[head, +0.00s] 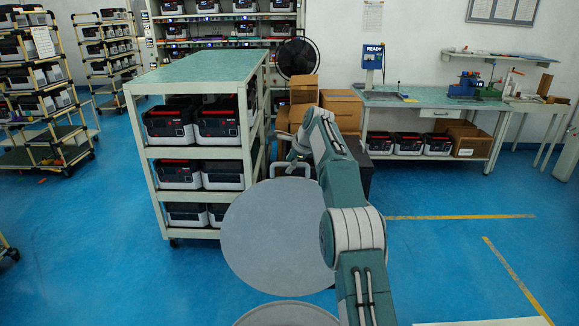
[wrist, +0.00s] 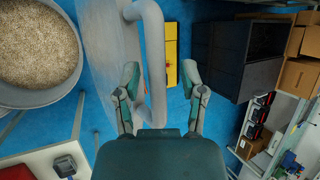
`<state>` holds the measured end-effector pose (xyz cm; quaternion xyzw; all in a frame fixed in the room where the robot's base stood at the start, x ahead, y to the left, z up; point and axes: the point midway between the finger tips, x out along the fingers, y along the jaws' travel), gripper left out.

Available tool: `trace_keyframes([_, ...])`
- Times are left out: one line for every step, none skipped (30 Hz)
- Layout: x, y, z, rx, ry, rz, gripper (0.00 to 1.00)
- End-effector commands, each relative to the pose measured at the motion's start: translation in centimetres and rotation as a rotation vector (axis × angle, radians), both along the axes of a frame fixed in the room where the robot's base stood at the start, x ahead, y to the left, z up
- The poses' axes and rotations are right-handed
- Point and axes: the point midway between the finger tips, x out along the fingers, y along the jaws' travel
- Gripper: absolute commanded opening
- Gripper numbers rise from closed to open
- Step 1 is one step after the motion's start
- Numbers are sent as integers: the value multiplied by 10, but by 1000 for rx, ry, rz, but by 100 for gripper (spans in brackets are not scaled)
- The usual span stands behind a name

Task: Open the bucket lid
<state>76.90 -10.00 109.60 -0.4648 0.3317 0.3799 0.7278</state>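In the head view the lid (head: 275,235) is a large grey disc, raised with its broad face towards the camera. In the wrist view the lid (wrist: 103,45) shows nearly edge-on, with a thick grey loop handle (wrist: 156,60) on it. The open bucket (wrist: 40,98) stands at the left there, with beige grainy contents showing. My gripper (wrist: 162,78) is open, one finger on each side of the handle bar, with visible gaps. In the head view my gripper (head: 296,158) is at the lid's upper edge, partly hidden by my arm.
A shelf cart (head: 195,70) with several black-and-white boxes stands left of the lid. Cardboard boxes (head: 341,105) and a dark cabinet (wrist: 235,55) are close behind my gripper. A workbench (head: 430,97) is at the back right. Blue floor to the right is clear.

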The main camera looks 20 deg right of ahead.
Motion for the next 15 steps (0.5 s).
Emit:
trace_keyframes([0,0,-3,0,5,0,57])
trace_keyframes([0,0,-4,1,6,0,57])
trace_keyframes([0,0,-5,1,7,0,57])
trace_keyframes([0,0,-5,1,8,1,57])
trace_keyframes([0,0,-5,0,8,0,57])
trace_keyframes([0,0,-6,0,9,1,57])
trace_keyframes([0,0,-6,1,10,1,57])
trace_keyframes([0,0,-6,1,10,1,57])
trace_keyframes([0,0,-5,1,11,0,57])
trace_keyframes([-1,-1,-3,1,11,0,57])
trace_keyframes([-2,-1,-1,1,11,0,57])
trace_keyframes([-4,-3,2,1,11,0,57])
trace_keyframes([-7,-4,6,0,10,-1,57])
trace_keyframes([-9,-5,11,1,9,-1,57])
trace_keyframes([-13,-7,17,1,9,-1,57])
